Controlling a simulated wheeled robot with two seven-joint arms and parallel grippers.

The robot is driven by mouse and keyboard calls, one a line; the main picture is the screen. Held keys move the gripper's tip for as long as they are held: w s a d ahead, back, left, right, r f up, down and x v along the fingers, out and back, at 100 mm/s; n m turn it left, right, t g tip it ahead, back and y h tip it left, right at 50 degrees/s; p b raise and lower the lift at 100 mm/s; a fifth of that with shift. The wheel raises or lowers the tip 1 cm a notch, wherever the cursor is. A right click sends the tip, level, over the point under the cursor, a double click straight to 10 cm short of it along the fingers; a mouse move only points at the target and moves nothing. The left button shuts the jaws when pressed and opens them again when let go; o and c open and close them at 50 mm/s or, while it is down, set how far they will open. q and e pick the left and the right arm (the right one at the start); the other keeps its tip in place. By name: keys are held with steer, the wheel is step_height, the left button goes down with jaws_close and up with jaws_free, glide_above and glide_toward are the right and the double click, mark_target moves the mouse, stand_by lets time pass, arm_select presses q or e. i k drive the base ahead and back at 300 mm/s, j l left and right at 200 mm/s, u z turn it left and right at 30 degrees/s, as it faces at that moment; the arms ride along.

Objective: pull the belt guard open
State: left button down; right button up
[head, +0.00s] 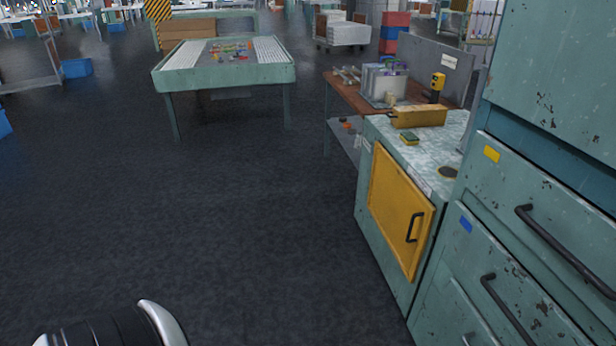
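A yellow panel (393,211), which looks like the belt guard, is set in the front of a pale green cabinet (361,196) right of the middle. It appears shut, lying flat in the cabinet face. A black bar handle (412,227) stands upright near its right edge. Neither of my grippers shows. A black and silver part of my own body shows at the bottom left, well apart from the panel.
Green drawers (500,240) with dark bar handles stand close on the right. A yellow box (419,116) and a sponge (409,138) sit on the cabinet top. A green table (225,75) stands farther back. The dark floor (230,220) before the panel is clear.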

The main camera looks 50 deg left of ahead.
mark_target(406, 200)
steer(key=u, duration=0.9)
steer(key=i+z, duration=0.1)
steer(key=i, duration=0.85)
